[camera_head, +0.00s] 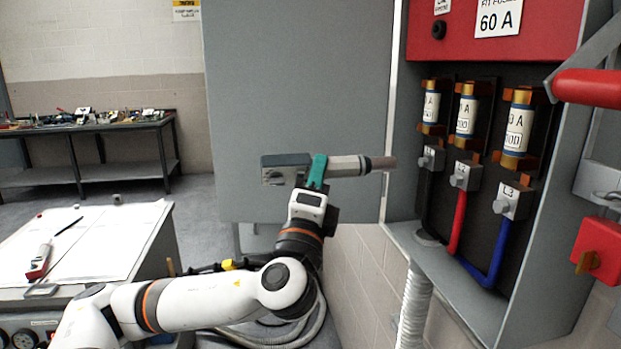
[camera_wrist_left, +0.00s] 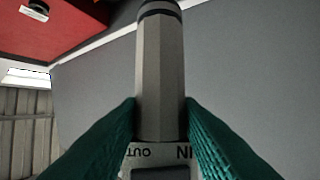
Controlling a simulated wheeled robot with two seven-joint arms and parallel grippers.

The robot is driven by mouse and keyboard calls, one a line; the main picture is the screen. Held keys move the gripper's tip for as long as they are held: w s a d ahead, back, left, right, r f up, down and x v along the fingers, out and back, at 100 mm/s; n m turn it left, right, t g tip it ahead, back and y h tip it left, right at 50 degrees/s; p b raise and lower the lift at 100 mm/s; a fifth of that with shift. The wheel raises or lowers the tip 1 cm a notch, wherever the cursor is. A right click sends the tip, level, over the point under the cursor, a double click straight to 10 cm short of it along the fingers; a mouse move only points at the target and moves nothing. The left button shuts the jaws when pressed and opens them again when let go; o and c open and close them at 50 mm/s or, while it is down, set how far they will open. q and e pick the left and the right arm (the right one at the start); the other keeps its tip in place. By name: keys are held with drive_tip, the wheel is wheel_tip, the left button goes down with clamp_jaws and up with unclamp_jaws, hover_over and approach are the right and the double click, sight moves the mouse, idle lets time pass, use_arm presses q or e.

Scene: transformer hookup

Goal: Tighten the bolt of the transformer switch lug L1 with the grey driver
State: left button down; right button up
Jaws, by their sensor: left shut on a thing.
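My left gripper (camera_head: 316,172) has teal fingers and is shut on the grey driver (camera_head: 345,166). The driver lies nearly level, its nose toward the cabinet on the right and its square rear body to the left. In the left wrist view the driver (camera_wrist_left: 160,75) stands between both fingers, with "IN" and "OUT" marks on its body. The lug L1 (camera_head: 431,157) is the leftmost of the three grey lugs, on the black cable. The driver's nose is left of L1 and appears apart from it. The bolt is too small to make out. My right gripper is not in view.
The open cabinet (camera_head: 399,130) also holds lug L2 (camera_head: 465,174) on a red cable and lug L3 (camera_head: 513,201) on a blue one, below three fuses. A red handle (camera_head: 590,88) juts in at the right. The grey door (camera_head: 297,75) stands behind the driver.

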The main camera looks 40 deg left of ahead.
sight(357, 173)
use_arm(q)
drive_tip(key=shift+w+d, duration=1.4)
drive_tip(key=shift+w, duration=0.15)
drive_tip(key=shift+w+d+r, duration=0.1)
drive_tip(key=shift+w+d, duration=0.8)
drive_tip(key=shift+w, duration=0.1)
idle(2.9)
idle(0.4)
drive_tip(key=shift+s+a+b, duration=0.45)
drive_tip(key=shift+s+a, duration=1)
drive_tip(key=shift+s, duration=0.25)
